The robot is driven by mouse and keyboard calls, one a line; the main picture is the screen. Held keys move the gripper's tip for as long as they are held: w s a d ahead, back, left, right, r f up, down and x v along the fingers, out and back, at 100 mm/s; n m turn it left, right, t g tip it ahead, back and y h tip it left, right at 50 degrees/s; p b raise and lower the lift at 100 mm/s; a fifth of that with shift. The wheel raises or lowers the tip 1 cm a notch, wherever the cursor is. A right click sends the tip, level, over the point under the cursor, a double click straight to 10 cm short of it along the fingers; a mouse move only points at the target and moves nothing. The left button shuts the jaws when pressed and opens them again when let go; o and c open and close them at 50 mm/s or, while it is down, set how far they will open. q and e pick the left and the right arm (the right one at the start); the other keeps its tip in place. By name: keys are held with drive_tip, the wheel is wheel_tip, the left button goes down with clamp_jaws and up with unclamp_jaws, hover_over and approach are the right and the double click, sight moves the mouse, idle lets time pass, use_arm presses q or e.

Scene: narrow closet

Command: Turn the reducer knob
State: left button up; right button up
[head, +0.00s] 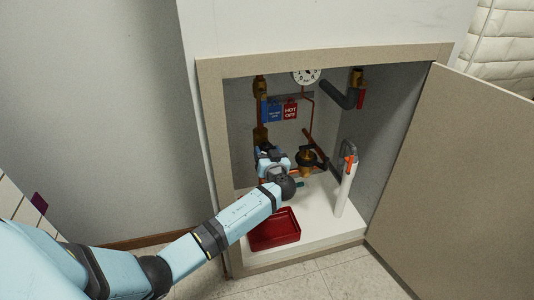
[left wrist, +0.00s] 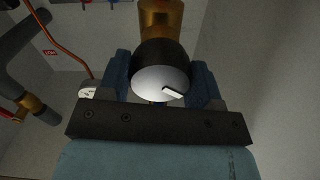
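The reducer knob (left wrist: 160,75) is round, with a black rim and a pale grey face bearing a white pointer mark. In the left wrist view it sits on a brass body (left wrist: 161,18), between the two blue fingers of my left gripper (left wrist: 160,80). The fingers lie against its left and right sides with no clear gap. In the head view my left gripper (head: 270,160) reaches inside the cabinet (head: 222,150) at the lower end of a brass and copper pipe (head: 260,110), and it hides the knob there. My right gripper is not in view.
A brass valve (head: 307,162) stands just right of the gripper. A red tray (head: 275,230) lies on the cabinet floor below my forearm. A white pipe with an orange handle (head: 345,185) stands further right. A gauge (head: 306,75) and blue and red tags (head: 290,110) are above. The cabinet door (head: 455,180) stands open.

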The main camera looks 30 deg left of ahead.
use_arm(q)
drive_tip(key=shift+m, duration=0.3)
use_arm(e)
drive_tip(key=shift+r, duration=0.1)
use_arm(q)
drive_tip(key=shift+m+p, duration=0.45)
drive_tip(key=shift+m, duration=0.45)
drive_tip(key=m+p, duration=0.1)
drive_tip(key=m, duration=0.1)
drive_tip(key=shift+r+m, duration=0.1)
drive_tip(key=shift+m, duration=0.3)
drive_tip(key=m+p, duration=0.1)
drive_tip(key=m, duration=0.2)
drive_tip(key=shift+m+p, duration=0.75)
drive_tip(key=shift+m, duration=0.45)
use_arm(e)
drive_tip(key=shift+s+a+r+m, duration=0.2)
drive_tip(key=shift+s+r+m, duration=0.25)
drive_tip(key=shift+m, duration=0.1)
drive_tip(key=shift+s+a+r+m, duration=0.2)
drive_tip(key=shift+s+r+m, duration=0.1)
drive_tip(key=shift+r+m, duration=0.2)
use_arm(q)
drive_tip(key=o, duration=0.9)
drive_tip(key=shift+s+d, duration=0.1)
